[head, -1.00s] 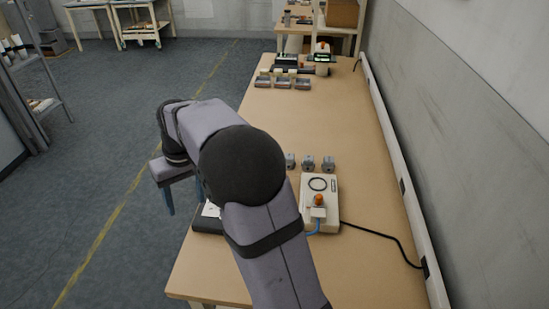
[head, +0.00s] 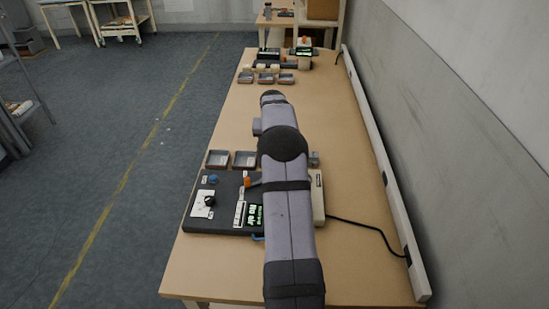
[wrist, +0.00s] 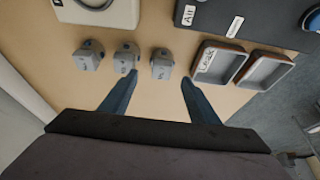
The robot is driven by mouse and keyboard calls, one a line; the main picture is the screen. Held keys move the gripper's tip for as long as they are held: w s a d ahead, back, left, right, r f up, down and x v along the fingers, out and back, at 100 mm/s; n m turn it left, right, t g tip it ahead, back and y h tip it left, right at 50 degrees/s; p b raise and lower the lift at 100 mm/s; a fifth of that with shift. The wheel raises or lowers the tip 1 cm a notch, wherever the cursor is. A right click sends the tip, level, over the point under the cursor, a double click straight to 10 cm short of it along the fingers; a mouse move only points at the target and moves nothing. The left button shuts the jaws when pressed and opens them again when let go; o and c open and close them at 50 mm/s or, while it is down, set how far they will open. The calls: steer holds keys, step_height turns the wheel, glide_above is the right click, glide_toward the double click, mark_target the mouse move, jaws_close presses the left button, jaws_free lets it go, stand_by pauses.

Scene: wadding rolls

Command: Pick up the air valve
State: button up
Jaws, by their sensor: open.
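My gripper (wrist: 159,77) is open and empty in the wrist view, its two blue fingers pointing toward the table. A small grey block (wrist: 162,64) shows between the fingertips; two more grey blocks (wrist: 126,57) (wrist: 89,56) stand to its left. A dark panel (wrist: 262,22) carries a label reading "Air" (wrist: 188,14). In the head view the dark panel (head: 192,219) has an orange-topped part (head: 247,180), a blue knob (head: 212,179), a black knob (head: 209,201) and a green display (head: 254,215). I cannot tell which part is the air valve. My arm hides the gripper in the head view.
Two shallow trays (wrist: 211,63) (wrist: 268,69) lie beside the blocks, one marked "Leak". A pale box (wrist: 98,14) stands by the dark panel. More trays (head: 265,79) sit farther back. The table (head: 228,124) is clear between. A wall runs along the right.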

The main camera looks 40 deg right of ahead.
steer(key=shift+w+d+f, duration=0.1)
steer(key=shift+w+f, duration=0.05)
steer(key=shift+f, duration=0.3)
steer(key=shift+p+x, duration=1.25)
steer(key=shift+x, duration=1.35)
steer(key=shift+c, duration=0.7)
steer(key=c, duration=1.1)
steer(key=shift+r, duration=0.15)
